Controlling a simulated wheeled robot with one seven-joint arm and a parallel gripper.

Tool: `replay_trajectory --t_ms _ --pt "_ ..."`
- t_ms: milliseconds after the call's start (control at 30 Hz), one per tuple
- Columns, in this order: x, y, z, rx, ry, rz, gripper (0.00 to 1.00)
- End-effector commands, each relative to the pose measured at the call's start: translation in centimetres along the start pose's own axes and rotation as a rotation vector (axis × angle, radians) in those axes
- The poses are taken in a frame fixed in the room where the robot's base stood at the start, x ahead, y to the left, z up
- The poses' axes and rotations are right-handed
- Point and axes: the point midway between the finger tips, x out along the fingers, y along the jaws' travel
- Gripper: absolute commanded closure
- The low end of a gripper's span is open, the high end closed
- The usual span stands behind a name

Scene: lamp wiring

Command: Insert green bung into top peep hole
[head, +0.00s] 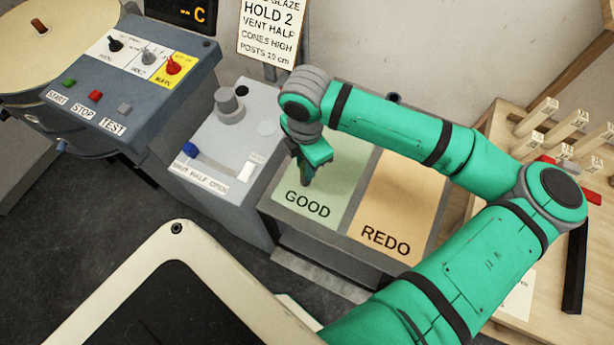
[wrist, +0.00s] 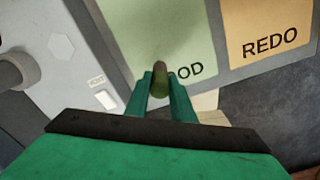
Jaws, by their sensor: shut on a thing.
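My gripper (head: 306,178) hangs above the light green GOOD panel, pointing down. In the wrist view its two green fingers (wrist: 159,95) are closed on the green bung (wrist: 160,78), a small dark olive-green cylinder. The bung's far end sticks out past the fingertips over the GOOD panel. In the head view the bung is too small and dark to make out clearly. A round drum-like body with a cream top (head: 75,28), perhaps the kiln, stands at the far left. No peep hole can be made out in either view.
The GOOD panel (head: 335,190) and orange REDO panel (head: 398,205) share a grey stand. Left of it are a grey box with a knob (head: 229,103) and a blue control box (head: 150,75). A wooden table (head: 505,190) with several pale posts is at right.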

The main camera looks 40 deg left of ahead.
Motion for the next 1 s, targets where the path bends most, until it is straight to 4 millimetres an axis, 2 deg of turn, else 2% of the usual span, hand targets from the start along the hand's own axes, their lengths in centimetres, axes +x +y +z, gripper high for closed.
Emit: replay_trajectory --t_ms 733,1000 --pt "-5.2 -0.1 0.2 0.006 -0.002 0.001 0.98" --pt "-6.2 -0.1 0.2 0.004 -0.001 0.001 0.98"
